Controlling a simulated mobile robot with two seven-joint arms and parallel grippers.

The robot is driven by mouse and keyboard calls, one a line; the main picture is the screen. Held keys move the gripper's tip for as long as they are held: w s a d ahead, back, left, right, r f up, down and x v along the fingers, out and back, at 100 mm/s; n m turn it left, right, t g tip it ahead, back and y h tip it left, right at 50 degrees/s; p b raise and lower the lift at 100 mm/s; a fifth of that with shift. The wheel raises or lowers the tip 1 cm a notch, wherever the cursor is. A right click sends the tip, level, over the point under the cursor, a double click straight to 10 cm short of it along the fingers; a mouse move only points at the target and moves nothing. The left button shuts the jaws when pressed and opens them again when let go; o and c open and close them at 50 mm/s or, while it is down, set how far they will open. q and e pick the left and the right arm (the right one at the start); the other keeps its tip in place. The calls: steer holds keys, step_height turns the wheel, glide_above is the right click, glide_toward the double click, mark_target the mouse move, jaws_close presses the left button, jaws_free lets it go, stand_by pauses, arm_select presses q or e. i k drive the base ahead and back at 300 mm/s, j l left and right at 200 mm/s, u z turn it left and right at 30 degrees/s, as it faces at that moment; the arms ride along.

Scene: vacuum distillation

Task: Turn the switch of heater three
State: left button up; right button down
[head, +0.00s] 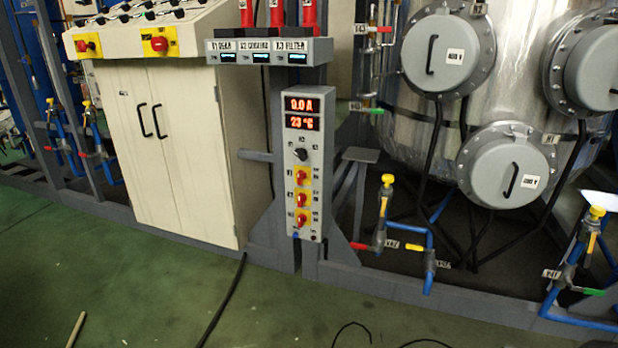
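A narrow grey control box (309,240) stands upright at the middle of the head view. Its two red displays (303,113) read about 0.0 A and 23 °C. Below them is a black knob (300,154). Under the knob, three red rotary switches on yellow plates sit in a column: the top switch (301,177), the middle switch (301,199) and the bottom switch (301,219). Their small labels are too blurred to read, so I cannot tell which one is heater three. Neither of my grippers is in view.
A cream cabinet (185,150) with a sloped switch panel stands left of the box. A steel tank (400,140) with grey round hatches stands at right, with blue pipes and yellow-topped valves (388,180) before it. The green floor (130,270) in front is mostly clear, with some cables.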

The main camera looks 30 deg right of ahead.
mark_target(303, 218)
steer(key=z, duration=0.2)
steer(key=i+l+z, duration=0.25)
steer(key=z, duration=0.2)
steer(key=i+l+z, duration=0.2)
steer(key=z, duration=0.25)
steer(key=i+z, duration=0.45)
steer(key=i, duration=0.65)
